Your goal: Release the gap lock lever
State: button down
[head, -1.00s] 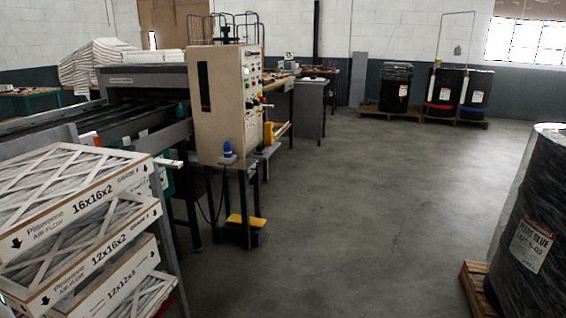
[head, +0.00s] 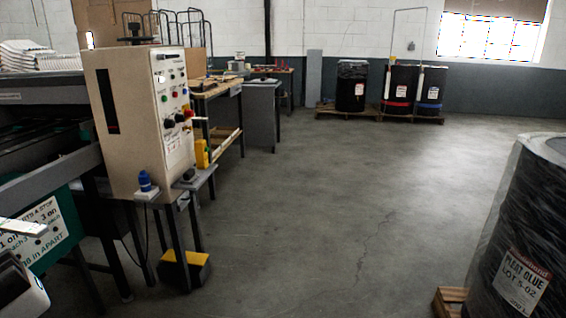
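The beige control cabinet (head: 130,115) of the machine stands at the left, with buttons, knobs and dials on its right-hand face. A short pale handle (head: 198,118) sticks out to the right from that face. I cannot tell whether it is the gap lock lever. A pale bar-like piece (head: 22,228) also shows at the left edge, in front of a green panel with a sign; what it is is unclear. No lever is clearly labelled.
A yellow-topped foot pedal (head: 185,268) lies on the floor below the cabinet. A wrapped glue drum (head: 515,240) on a pallet (head: 450,301) stands at the right. The grey floor (head: 320,220) between is open.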

aim_at(160, 58)
jog(key=i, duration=1.25)
jog(key=i+u, duration=0.15)
jog(key=i, duration=0.45)
jog(key=i+l+u, duration=0.1)
jog(key=i, duration=0.5)
jog(key=i+l+u, duration=0.2)
jog(key=i, duration=0.2)
jog(key=i+l+u, duration=0.2)
jog(key=i, duration=0.15)
